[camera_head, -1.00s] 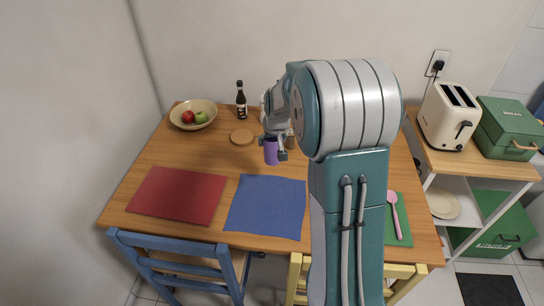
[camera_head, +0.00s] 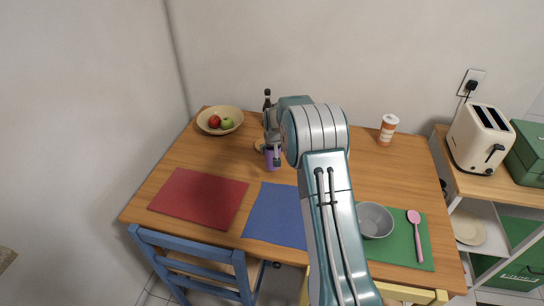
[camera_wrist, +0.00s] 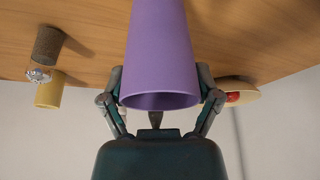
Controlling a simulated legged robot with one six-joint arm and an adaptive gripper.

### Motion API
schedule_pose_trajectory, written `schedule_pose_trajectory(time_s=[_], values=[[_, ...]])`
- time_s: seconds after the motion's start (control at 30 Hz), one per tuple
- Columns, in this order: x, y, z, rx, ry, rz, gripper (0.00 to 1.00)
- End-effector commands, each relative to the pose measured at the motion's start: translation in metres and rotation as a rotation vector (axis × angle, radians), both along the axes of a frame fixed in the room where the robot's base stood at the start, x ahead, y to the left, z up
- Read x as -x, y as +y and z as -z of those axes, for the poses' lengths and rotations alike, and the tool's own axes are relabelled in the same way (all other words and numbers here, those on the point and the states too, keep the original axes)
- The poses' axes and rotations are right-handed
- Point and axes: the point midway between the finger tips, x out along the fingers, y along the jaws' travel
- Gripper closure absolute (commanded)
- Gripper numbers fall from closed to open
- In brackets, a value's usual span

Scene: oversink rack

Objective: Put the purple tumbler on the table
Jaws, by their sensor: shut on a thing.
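The purple tumbler (camera_head: 271,160) is at the back middle of the wooden table (camera_head: 350,168). My gripper (camera_head: 273,150) is shut on it. In the wrist view, my gripper's fingers (camera_wrist: 160,98) sit on both sides of the tumbler (camera_wrist: 160,50), near its rim. The rim faces my palm and the far end points at the wood. The tumbler's far end is cut off in the wrist view. I cannot tell whether its base touches the table.
Red (camera_head: 198,198) and blue (camera_head: 276,214) mats lie in front. A grey bowl (camera_head: 375,220), pink spoon (camera_head: 415,235) and paper cup (camera_head: 388,130) are right.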

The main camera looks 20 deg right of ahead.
Motion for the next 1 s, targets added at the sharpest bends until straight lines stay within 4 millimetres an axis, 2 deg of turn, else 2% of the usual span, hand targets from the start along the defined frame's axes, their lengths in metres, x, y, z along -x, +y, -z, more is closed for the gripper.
schedule_pose_trajectory(time_s=[0.2, 0.53, 0.57, 0.6, 1.0], values=[[-0.002, 0.001, 0.032, -0.001, 0.004, 0.000, 0.63], [-0.002, 0.001, 0.035, 0.000, 0.002, 0.000, 0.63], [-0.002, 0.001, 0.036, 0.000, 0.002, 0.000, 0.15], [-0.002, 0.001, 0.035, 0.000, 0.001, 0.000, 0.00], [-0.002, 0.001, 0.035, 0.000, 0.001, 0.000, 0.00]])
